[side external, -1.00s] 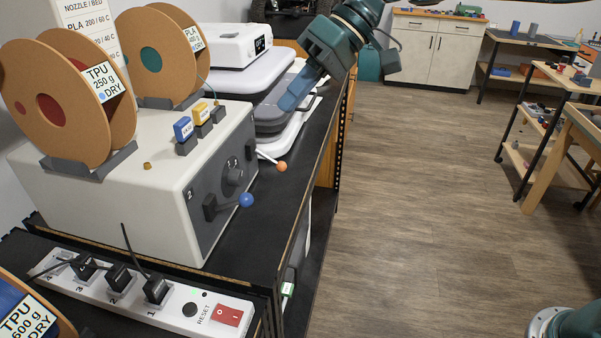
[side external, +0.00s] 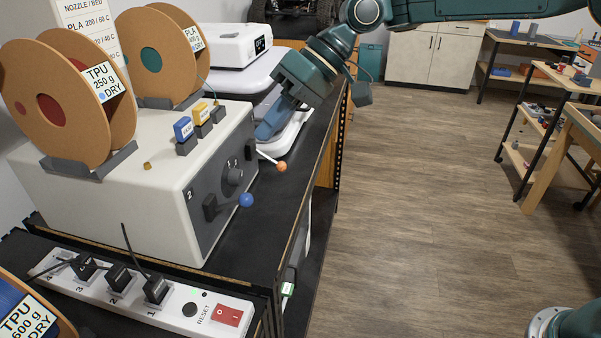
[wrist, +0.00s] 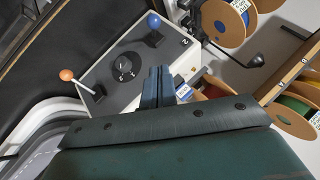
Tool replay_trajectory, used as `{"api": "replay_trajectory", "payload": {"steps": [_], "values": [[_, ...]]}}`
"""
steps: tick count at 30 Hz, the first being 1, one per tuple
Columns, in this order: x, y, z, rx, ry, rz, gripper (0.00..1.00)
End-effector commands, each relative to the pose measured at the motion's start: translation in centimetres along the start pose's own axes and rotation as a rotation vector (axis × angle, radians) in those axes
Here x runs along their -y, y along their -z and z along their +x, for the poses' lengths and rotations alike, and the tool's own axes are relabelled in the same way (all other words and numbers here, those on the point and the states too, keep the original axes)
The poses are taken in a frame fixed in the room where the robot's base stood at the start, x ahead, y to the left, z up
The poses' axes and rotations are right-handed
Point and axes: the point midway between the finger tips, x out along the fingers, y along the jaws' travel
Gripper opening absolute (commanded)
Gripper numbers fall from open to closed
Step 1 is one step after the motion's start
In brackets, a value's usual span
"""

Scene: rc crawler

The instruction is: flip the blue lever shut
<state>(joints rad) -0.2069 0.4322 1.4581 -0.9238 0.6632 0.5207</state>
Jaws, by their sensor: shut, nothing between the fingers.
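The blue lever, with a round blue knob (side external: 246,200), sticks out to the right from the dark front panel of the white box (side external: 110,190), near the panel's front end. Its blue knob also shows in the wrist view (wrist: 153,20), at the top. The orange-knobbed lever (side external: 281,166) is at the panel's far end and shows at left in the wrist view (wrist: 67,75). My gripper (side external: 262,136) is shut and empty, pointing down beside the far end of the box, apart from the blue lever. Its closed fingers (wrist: 158,76) show in the wrist view.
A dial (side external: 234,176) sits between the levers. Blue and yellow tags (side external: 184,128) and filament spools (side external: 75,100) stand on the box. A grey and white machine (side external: 245,75) is behind my gripper. The black bench top (side external: 270,215) right of the panel is clear.

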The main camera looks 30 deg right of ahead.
Motion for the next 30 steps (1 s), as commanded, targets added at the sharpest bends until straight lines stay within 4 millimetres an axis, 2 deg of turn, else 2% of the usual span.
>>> {"api": "replay_trajectory", "payload": {"steps": [9,19,30], "values": [[0.0,-0.2,4.9,0.002,0.001,0.001,0.0],[0.0,-2.4,6.9,0.001,0.0,0.001,0.0],[0.0,-2.8,7.3,-0.001,0.0,0.001,0.0]]}}
